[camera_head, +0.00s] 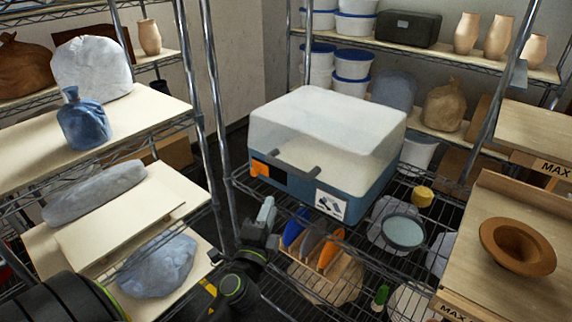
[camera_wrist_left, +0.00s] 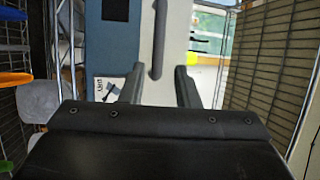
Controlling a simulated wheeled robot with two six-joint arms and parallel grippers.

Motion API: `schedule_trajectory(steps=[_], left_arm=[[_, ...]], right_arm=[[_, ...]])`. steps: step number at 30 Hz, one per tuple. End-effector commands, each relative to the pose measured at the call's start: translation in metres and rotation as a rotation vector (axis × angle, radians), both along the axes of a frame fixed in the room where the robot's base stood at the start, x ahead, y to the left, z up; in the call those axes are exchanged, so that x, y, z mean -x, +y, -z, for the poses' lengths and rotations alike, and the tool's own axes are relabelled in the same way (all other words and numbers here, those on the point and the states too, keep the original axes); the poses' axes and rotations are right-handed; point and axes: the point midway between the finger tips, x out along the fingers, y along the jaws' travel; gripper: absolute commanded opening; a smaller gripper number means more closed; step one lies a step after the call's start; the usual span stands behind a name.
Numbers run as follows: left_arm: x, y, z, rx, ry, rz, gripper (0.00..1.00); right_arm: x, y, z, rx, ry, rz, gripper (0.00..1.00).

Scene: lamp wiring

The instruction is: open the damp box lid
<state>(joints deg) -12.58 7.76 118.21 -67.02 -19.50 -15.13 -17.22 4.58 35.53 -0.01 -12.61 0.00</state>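The damp box has a frosted, see-through lid (camera_head: 330,120) and a blue base (camera_head: 372,192). It stands on the wire shelf, and the lid sits down on the base. A grey bar handle (camera_head: 297,164) runs along the lid's front; it also shows in the left wrist view (camera_wrist_left: 158,40). My left gripper (camera_head: 267,207) is in front of and below the box, apart from the handle in the head view. In the left wrist view its fingers (camera_wrist_left: 159,76) are spread, with the bar ahead between them, not gripped. My right gripper is out of view.
A metal shelf post (camera_head: 220,120) stands close left of my left gripper. Below the box, a wooden rack (camera_head: 325,272) holds coloured discs. A bowl (camera_head: 403,231) and a yellow pot (camera_head: 422,196) sit to the right. A board with clay pieces (camera_head: 120,217) is at left.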

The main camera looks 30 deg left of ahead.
Motion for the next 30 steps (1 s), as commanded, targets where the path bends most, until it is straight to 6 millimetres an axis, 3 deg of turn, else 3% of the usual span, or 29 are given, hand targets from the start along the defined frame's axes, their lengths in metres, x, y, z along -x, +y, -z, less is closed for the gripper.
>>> schedule_trajectory(steps=[18,24,30], left_arm=[[-0.116,0.039,-0.024,-0.001,0.0,-0.001,0.29],[-0.136,0.045,-0.026,0.001,0.001,0.0,0.29],[-0.142,0.047,-0.026,0.002,0.0,0.0,0.29]], right_arm=[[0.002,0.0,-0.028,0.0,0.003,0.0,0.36],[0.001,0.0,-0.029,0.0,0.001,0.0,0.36],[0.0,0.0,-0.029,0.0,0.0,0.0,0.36]])
